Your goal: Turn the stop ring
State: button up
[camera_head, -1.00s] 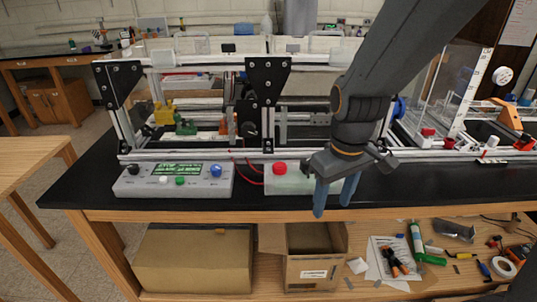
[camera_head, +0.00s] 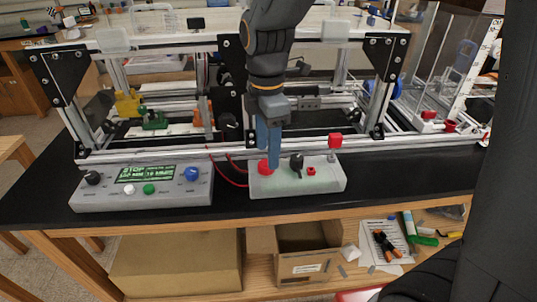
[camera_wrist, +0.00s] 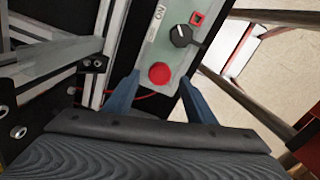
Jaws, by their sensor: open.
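The stop ring appears to be the round red knob (camera_head: 265,167) on the left of a pale control box (camera_head: 320,184). In the wrist view the red knob (camera_wrist: 160,73) lies between my fingertips in the picture, with a gap on each side. My gripper (camera_head: 270,160) is open, with blue fingers pointing down over the knob and partly hiding it in the head view. It also shows in the wrist view (camera_wrist: 158,84). I cannot tell how far the fingertips are above the box.
A black selector knob (camera_head: 296,161) and a small red button (camera_head: 311,171) sit right of the red knob. A grey display panel (camera_head: 140,190) stands to the left. The metal extrusion frame (camera_head: 150,152) is close behind. Red wires (camera_head: 231,180) run left of the box.

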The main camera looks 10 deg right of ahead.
aim_at(266, 167)
jog(key=shift+f, duration=1.65)
jog(key=c, duration=1)
jog(key=shift+c, duration=0.2)
